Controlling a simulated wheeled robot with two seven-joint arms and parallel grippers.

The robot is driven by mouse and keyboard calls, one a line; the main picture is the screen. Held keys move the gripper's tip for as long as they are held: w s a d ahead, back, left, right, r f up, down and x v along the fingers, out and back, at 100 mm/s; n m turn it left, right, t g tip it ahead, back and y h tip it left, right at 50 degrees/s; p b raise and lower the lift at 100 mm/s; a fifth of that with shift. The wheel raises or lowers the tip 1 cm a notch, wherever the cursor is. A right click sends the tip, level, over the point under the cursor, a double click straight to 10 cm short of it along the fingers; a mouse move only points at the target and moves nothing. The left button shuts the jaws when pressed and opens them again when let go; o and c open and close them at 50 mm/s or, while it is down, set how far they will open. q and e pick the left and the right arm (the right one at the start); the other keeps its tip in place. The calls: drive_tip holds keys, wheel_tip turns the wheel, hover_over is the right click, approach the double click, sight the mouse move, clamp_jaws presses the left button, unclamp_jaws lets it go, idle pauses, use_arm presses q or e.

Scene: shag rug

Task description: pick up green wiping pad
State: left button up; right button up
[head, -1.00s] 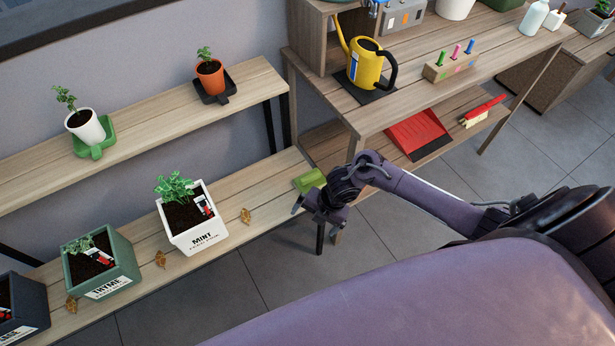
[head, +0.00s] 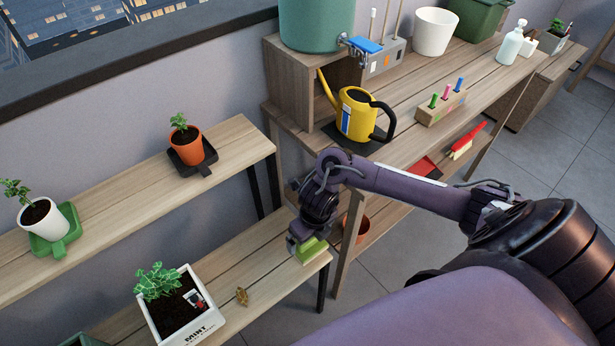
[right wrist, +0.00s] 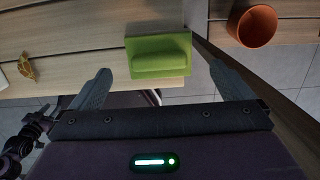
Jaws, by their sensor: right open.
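The green wiping pad (head: 312,250) lies near the right end of the low wooden shelf bench, partly hidden in the head view by my right gripper (head: 306,238). The right wrist view shows the pad (right wrist: 160,55) as a flat green block with a raised grip bar, lying on the wood. My right gripper (right wrist: 163,85) is open there, its two fingers spread wider than the pad, which is centred between and a little beyond them. My left gripper is not in view.
A potting bench leg stands just right of the pad. A terracotta pot (right wrist: 257,26) is close by on the bench's lower shelf. A dry leaf (head: 242,296) and the white mint planter (head: 184,315) are to the left on the low shelf. A yellow watering can (head: 357,115) stands above.

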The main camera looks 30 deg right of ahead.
sight(309, 242)
wheel_tip(309, 242, down, 3)
drive_tip(key=shift+a, duration=0.1)
drive_tip(key=shift+w+f+b, duration=0.25)
drive_tip(key=shift+f+b, duration=0.1)
drive_tip(key=shift+f, duration=0.5)
drive_tip(key=c, duration=0.7)
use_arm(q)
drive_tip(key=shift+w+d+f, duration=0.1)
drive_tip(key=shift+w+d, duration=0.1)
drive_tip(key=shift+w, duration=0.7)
use_arm(e)
drive_tip(key=shift+c, duration=0.9)
drive_tip(key=shift+r, duration=0.15)
